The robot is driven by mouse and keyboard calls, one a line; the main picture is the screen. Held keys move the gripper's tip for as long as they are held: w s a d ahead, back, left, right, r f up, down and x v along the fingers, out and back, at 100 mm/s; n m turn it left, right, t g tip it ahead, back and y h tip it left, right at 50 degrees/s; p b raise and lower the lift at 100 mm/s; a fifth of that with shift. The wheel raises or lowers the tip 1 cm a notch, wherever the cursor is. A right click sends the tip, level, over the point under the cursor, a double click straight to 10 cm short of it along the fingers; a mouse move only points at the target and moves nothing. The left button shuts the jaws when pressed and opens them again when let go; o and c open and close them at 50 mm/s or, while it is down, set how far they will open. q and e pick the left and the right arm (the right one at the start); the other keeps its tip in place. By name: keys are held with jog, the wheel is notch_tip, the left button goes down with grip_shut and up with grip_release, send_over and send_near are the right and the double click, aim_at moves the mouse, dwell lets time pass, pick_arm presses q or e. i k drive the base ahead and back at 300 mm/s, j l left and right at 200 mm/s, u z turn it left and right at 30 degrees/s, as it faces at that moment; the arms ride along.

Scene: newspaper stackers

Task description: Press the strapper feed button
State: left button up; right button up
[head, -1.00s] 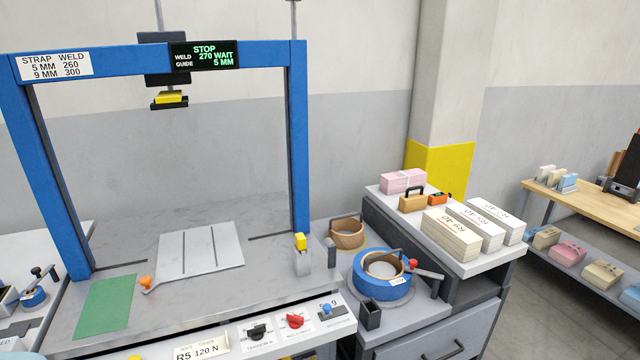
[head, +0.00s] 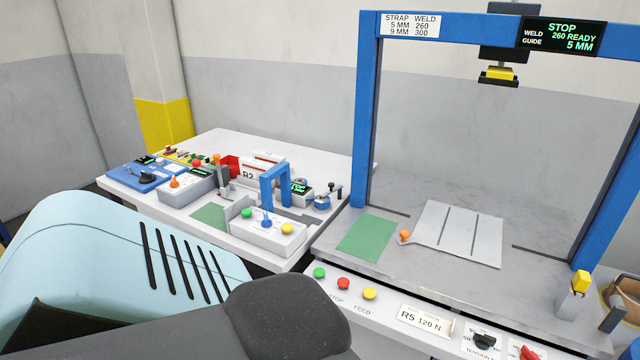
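The large strapper has a blue arch (head: 366,120) over a grey worktop (head: 400,258). Its front panel carries a green button (head: 319,272), a red button (head: 343,283) above a label reading STOP, and a yellow feed button (head: 369,294) above a label reading FEED. The display (head: 562,36) reads STOP, 260 READY, weld guide 5 MM. A light-blue and dark arm link of mine fills the lower left, its dark end just below and left of these buttons. Neither gripper is in view.
A grey plate (head: 458,235) and a green pad (head: 367,238) lie on the worktop. A tension knob (head: 484,341) is right of the R5 120 N card (head: 425,320). A white side table (head: 220,142) at left holds a small strapper with a blue arch (head: 274,174).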

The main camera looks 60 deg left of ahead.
aim_at(369, 293)
jog(key=u, duration=1.45)
